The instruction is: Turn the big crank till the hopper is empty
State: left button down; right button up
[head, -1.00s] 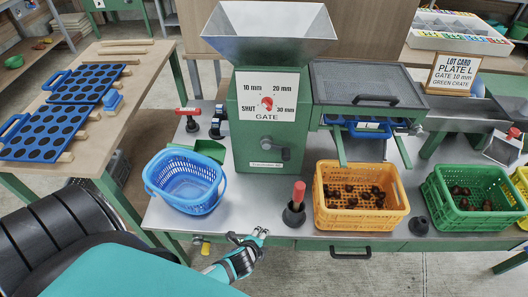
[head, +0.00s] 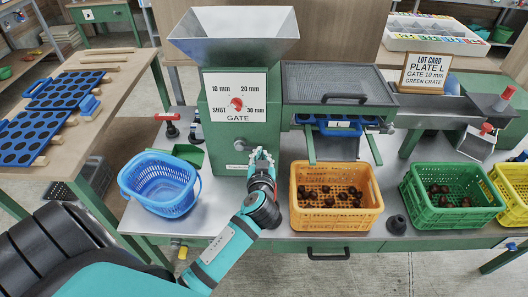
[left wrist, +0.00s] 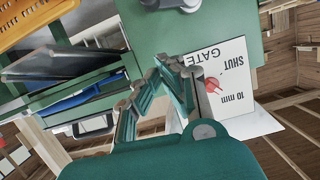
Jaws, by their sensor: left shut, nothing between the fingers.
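The green sorting machine (head: 215,140) carries a grey metal hopper (head: 234,25) on top. Its inner walls look bare, but its bottom does not show. The red gate knob (head: 236,104) sits on a white dial marked 10, 20, 30 mm and SHUT. My left gripper (head: 262,156) is shut and empty, right in front of the machine's lower front. Contact cannot be told. My right gripper is not in view.
An orange crate (head: 300,222) and a green crate (head: 448,222) hold chestnuts. A blue basket (head: 160,190) at left looks empty. A black cup (head: 397,225) stands between the crates. A lot card (head: 428,70) reads PLATE L, GATE 10 mm, GREEN CRATE.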

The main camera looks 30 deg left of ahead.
pick_arm(q)
jog(key=w+a+f, duration=0.5)
jog(key=w+f, duration=0.1)
jog(key=w, duration=0.1)
jog(key=shift+f+p, duration=0.25)
jog(key=shift+p, duration=0.1)
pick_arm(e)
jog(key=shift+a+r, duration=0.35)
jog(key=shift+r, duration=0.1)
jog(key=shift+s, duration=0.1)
pick_arm(q)
jog(key=b, duration=0.1)
jog(key=f+b, duration=0.1)
jog(key=f+m+b, duration=0.1)
jog(key=b, duration=0.1)
jog(key=shift+w+d+f+g+y, duration=0.15)
jog(key=shift+d+g+y, duration=0.1)
jog(key=shift+g+y, duration=0.05)
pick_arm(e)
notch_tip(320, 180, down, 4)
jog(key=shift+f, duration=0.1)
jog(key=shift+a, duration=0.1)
